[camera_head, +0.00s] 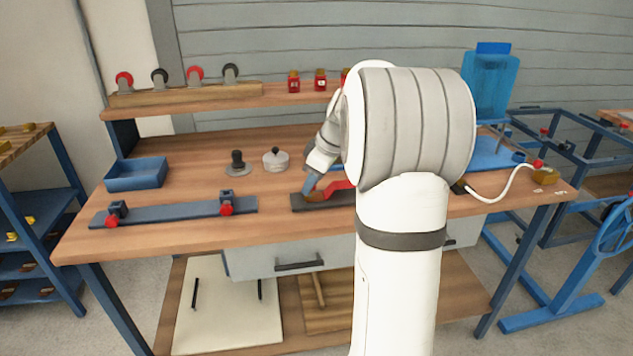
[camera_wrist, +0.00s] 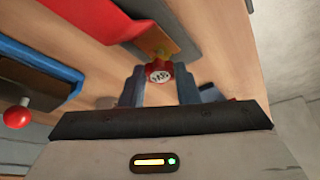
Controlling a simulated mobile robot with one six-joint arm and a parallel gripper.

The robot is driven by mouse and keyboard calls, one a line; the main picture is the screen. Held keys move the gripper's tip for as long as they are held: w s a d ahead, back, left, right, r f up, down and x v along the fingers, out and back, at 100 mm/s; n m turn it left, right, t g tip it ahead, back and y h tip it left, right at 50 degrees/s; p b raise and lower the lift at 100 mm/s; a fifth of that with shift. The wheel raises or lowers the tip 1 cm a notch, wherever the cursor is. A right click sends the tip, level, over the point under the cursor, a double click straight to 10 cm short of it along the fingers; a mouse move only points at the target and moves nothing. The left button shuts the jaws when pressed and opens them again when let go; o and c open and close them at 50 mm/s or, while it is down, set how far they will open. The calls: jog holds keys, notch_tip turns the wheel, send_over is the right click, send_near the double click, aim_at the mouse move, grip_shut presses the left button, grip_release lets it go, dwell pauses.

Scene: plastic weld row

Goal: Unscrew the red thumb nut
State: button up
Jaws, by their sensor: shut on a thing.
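The red thumb nut (camera_wrist: 158,72) shows in the wrist view as a small round red piece with a pale, marked face. Its marking is too small to read. My gripper (camera_wrist: 159,84) is shut on it, with a blue-grey finger on each side. A small brass-coloured part (camera_wrist: 161,52) sits just behind the nut, at the edge of a copper-brown plate. In the head view my gripper (camera_head: 309,187) is low over a dark base (camera_head: 312,206) beside a red part (camera_head: 339,187). There the nut itself is hidden or too small to tell.
A blue bar (camera_head: 170,214) with two red-knobbed clamps lies left on the wooden bench. A blue tray (camera_head: 136,173), a dark knob piece (camera_head: 237,163) and a pale round pot (camera_head: 275,160) stand behind. A red ball knob (camera_wrist: 17,115) shows left in the wrist view.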

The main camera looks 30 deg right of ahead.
jog(key=shift+r+p, duration=1.35)
jog(key=shift+r, duration=0.75)
jog(key=shift+s, duration=0.1)
